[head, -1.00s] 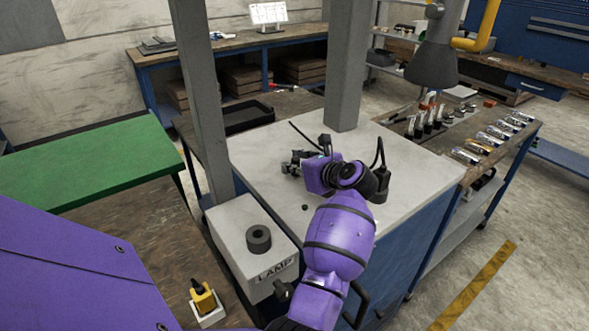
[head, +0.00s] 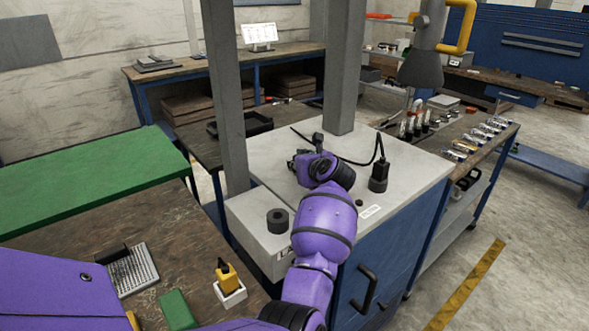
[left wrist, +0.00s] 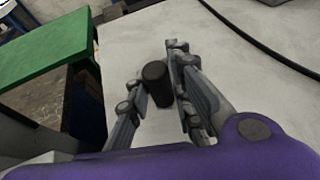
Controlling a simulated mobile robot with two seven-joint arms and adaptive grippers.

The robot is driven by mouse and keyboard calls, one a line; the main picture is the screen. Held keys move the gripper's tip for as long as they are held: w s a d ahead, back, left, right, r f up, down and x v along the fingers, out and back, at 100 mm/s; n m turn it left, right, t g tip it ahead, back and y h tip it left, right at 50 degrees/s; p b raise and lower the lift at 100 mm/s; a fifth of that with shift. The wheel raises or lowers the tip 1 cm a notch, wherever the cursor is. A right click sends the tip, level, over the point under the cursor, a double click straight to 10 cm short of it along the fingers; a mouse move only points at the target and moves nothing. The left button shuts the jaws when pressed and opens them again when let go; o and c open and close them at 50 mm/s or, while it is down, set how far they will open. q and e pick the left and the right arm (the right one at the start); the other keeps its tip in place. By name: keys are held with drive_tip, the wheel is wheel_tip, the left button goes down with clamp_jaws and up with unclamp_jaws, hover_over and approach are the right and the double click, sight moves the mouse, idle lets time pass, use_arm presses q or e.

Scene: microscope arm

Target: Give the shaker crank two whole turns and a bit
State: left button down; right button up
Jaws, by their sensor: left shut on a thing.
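My left gripper (head: 303,160) is over the pale cabinet top (head: 270,150), near its back left. In the left wrist view its two fingers (left wrist: 150,95) are closed about an upright black cylindrical handle (left wrist: 157,84), which I take for the crank's grip. The gripper is shut on it. In the head view my purple wrist and the gripper hide most of the crank, so its arm and angle cannot be made out. My right gripper is not in view.
A black cylinder with a cable (head: 378,178) stands right of my wrist. A grey box with a black knob (head: 277,221) adjoins the cabinet at left. Two grey posts rise at the left (head: 226,90) and behind (head: 345,60). Vials (head: 410,125) lie on the right bench.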

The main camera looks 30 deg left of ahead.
use_arm(q)
drive_tip(key=shift+s+a+f, duration=0.15)
drive_tip(key=shift+s+a, duration=0.05)
drive_tip(key=shift+a, duration=0.15)
drive_tip(key=c, duration=1.6)
unclamp_jaws()
drive_tip(key=shift+w, duration=0.15)
drive_tip(key=shift+d, duration=0.2)
drive_tip(key=v, duration=1.2)
drive_tip(key=shift+a, duration=0.15)
